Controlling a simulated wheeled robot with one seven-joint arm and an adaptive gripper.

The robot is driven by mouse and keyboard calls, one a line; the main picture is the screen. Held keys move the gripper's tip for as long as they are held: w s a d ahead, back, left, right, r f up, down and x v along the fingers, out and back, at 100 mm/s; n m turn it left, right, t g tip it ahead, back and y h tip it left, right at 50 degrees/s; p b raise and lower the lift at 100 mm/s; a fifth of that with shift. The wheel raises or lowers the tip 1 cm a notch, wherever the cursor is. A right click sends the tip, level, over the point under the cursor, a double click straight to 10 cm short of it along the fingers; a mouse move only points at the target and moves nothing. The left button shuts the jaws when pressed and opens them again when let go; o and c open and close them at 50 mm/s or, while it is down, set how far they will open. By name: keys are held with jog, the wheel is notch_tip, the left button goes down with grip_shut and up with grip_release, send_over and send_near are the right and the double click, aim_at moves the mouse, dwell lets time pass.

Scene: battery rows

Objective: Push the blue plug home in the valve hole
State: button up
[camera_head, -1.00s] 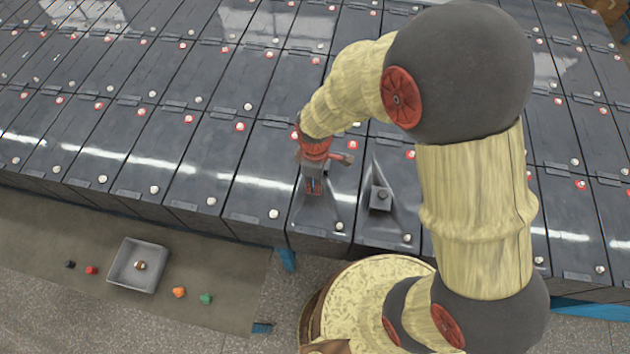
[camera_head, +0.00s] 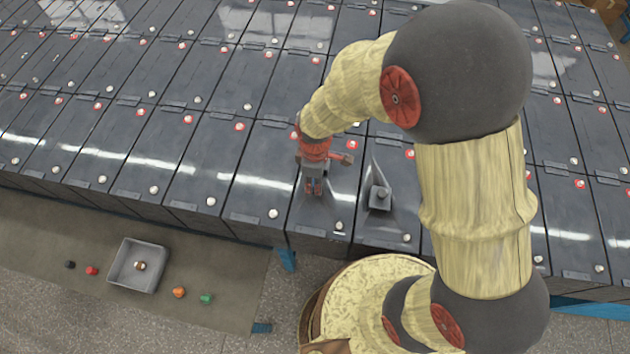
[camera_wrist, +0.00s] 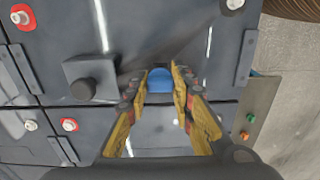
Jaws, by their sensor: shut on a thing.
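The blue plug (camera_wrist: 159,82) shows in the wrist view between the fingertips of my gripper (camera_wrist: 161,75). My gripper is shut on it. In the head view my gripper (camera_head: 314,190) points down over the near part of a dark battery top, and the plug cannot be made out there. The valve hole is not visible, so I cannot tell whether the plug is in it or above it.
A grey block with a dark knob (camera_head: 380,195) stands on the battery right of my gripper. Battery rows (camera_head: 170,140) with terminals spread around. On the floor at lower left, a grey tray (camera_head: 121,284) holds a small round piece, beside black, red, orange (camera_head: 179,292) and green caps.

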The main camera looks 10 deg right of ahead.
jog(key=shift+f+b, duration=0.75)
jog(key=shift+f, duration=0.45)
dwell(0.4)
jog(key=shift+s+f, duration=0.15)
dwell(0.7)
jog(key=o, duration=0.8)
jog(key=shift+o, duration=0.3)
jog(key=shift+o, duration=1.1)
jog(key=o, duration=0.3)
jog(key=shift+r+p, duration=2.55)
jog(key=shift+r, duration=1.05)
